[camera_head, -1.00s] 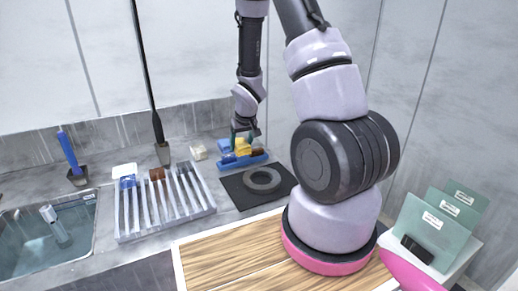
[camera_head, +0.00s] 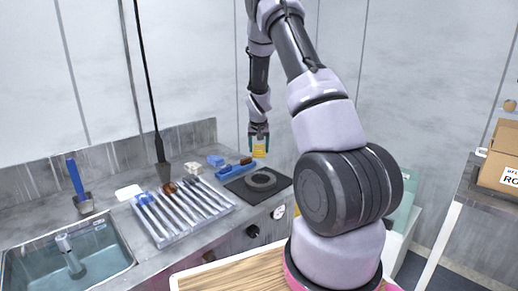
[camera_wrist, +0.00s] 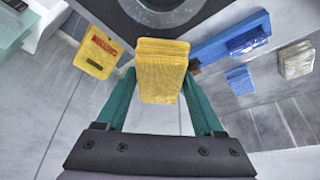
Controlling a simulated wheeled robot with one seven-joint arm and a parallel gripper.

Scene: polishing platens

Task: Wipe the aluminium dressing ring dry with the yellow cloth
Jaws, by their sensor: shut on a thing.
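The yellow cloth (camera_wrist: 162,72) is a folded, textured block held between the green fingers of my gripper (camera_wrist: 160,92) in the wrist view. In the head view the cloth (camera_head: 260,150) hangs from my gripper (camera_head: 259,138), raised above the counter. The dressing ring (camera_head: 262,180) is a grey ring lying flat on a dark mat (camera_head: 240,189) just below the gripper. Part of the ring (camera_wrist: 165,14) shows at the top edge of the wrist view. The cloth and ring are apart.
A rack of brushes (camera_head: 183,212) stands to the left, then a sink (camera_head: 75,262) with water. A yellow caution sign (camera_wrist: 98,52) shows in the wrist view.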

